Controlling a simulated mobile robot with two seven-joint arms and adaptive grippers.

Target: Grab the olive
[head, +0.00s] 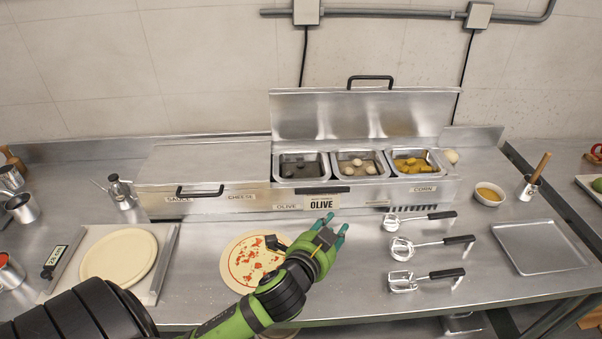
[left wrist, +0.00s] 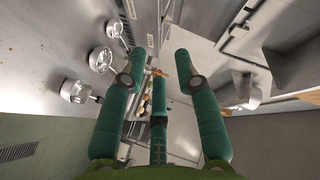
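The left open bin (head: 302,157) in the steel topping station has dark contents (head: 300,170), too small to tell as single olives. An OLIVE label (head: 287,207) is on the front below it, beside a larger OLIVE sign (head: 321,203). My left gripper (head: 336,225) is in front of the station, short of the bins, with its green fingers apart and nothing between them. The left wrist view also shows the spread fingers of this gripper (left wrist: 155,62); I cannot make out olives there. My right gripper is not in view.
The station's raised lid (head: 365,115) stands behind the bins. The middle bin (head: 358,155) holds pale round pieces; the right bin (head: 412,155) holds yellow corn.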

